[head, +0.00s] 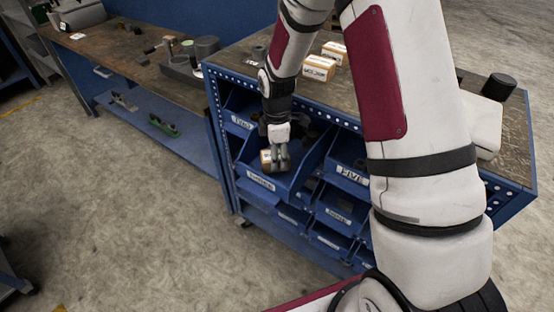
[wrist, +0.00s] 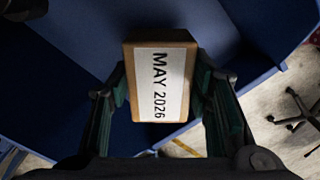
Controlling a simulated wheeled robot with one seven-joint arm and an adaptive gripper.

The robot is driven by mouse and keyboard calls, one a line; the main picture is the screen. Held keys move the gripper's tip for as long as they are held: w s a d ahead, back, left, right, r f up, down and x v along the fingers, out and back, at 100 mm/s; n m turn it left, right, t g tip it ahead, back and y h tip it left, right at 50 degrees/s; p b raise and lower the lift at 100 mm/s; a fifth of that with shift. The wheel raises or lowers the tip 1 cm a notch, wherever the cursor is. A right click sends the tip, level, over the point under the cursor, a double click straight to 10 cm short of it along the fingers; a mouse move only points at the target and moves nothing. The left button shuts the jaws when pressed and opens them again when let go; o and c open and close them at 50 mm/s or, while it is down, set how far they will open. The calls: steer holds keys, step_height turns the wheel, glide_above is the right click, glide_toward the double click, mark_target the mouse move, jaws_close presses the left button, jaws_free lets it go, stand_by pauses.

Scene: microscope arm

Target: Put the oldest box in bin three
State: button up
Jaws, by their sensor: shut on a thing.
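My gripper (head: 278,160) is shut on a small cardboard box (head: 266,160), which sits at or just above the mouth of a blue bin (head: 311,158) in the rack. In the wrist view the box (wrist: 160,85) is between both fingers, its white label reading MAY 2026. The label on this bin's front (head: 261,181) is too small to read surely. I cannot tell whether the box touches the bin. Two more boxes, a nearer one (head: 318,68) and a farther one (head: 335,53), stand on the rack's top; their labels are unreadable here.
A bin labelled FIVE (head: 352,174) lies to the right, and more labelled bins sit below. Another bin (head: 240,121) is at the upper left. A black cylinder (head: 499,87) stands on the rack's top. A workbench (head: 130,55) with tools is behind left. Open floor lies at left.

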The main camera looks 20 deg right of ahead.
steer(key=shift+f, duration=1)
steer(key=shift+f, duration=0.15)
steer(key=o, duration=1.5)
